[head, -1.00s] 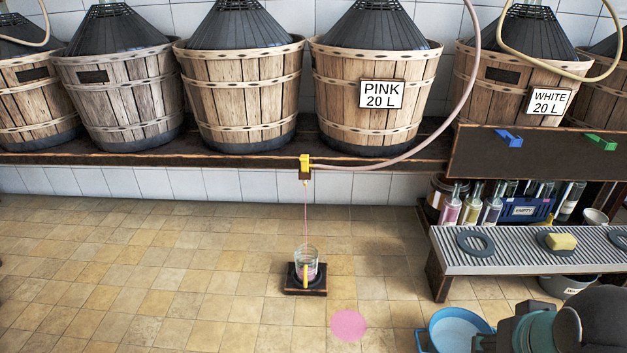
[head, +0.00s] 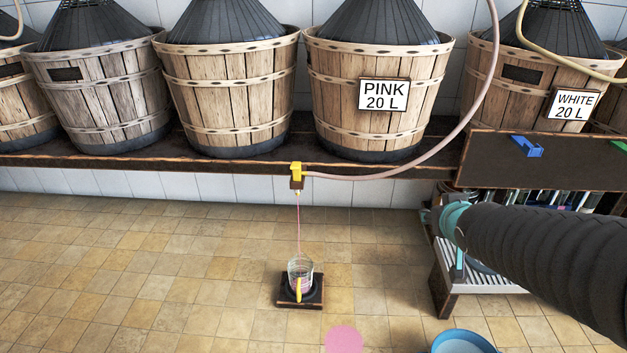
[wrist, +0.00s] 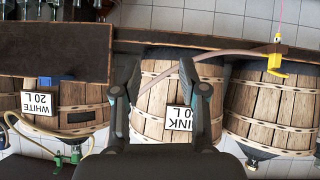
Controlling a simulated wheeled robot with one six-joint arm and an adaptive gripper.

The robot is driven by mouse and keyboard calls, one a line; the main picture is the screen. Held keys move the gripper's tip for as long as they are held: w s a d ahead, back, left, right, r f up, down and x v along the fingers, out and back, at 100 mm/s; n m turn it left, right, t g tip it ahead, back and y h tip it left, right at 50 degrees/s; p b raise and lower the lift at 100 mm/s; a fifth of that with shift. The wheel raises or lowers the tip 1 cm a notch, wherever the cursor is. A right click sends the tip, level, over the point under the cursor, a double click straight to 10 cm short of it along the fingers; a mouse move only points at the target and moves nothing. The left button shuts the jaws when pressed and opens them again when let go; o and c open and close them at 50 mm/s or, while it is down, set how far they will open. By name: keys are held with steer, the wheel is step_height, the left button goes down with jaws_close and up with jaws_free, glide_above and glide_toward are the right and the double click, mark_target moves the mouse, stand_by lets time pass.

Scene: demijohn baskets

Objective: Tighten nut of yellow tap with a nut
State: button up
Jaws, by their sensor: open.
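The yellow tap with a nut (head: 296,172) is on the front edge of the dark shelf, at the end of a pinkish hose (head: 420,160). A thin pink stream (head: 298,225) falls from it into a glass jar (head: 300,275) below. In the wrist view, which is upside down, the tap (wrist: 275,62) shows at the upper right with its yellow hook-shaped part. The nut itself is too small to make out. My gripper (wrist: 161,70) is open and empty, to the right of the tap in the head view and apart from it.
The jar stands on a small dark stand (head: 285,301). A pink puddle (head: 344,340) and a blue basin (head: 462,342) are on the floor. Basketed demijohns, including PINK (head: 365,125) and WHITE (head: 525,95), line the shelf. A ribbed bench (head: 450,275) stands beneath my arm.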

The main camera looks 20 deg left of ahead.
steer(key=w+a+f+n+t+y, duration=0.1)
steer(key=w+a+f+n+y, duration=0.1)
steer(key=w+a, duration=0.35)
steer(key=n+y, duration=0.5)
steer(key=y, duration=0.5)
glide_toward(297, 190)
steer(key=shift+g, duration=0.3)
steer(key=x, duration=1)
steer(key=shift+w+f, duration=0.2)
steer(key=shift+w, duration=0.3)
jaws_close()
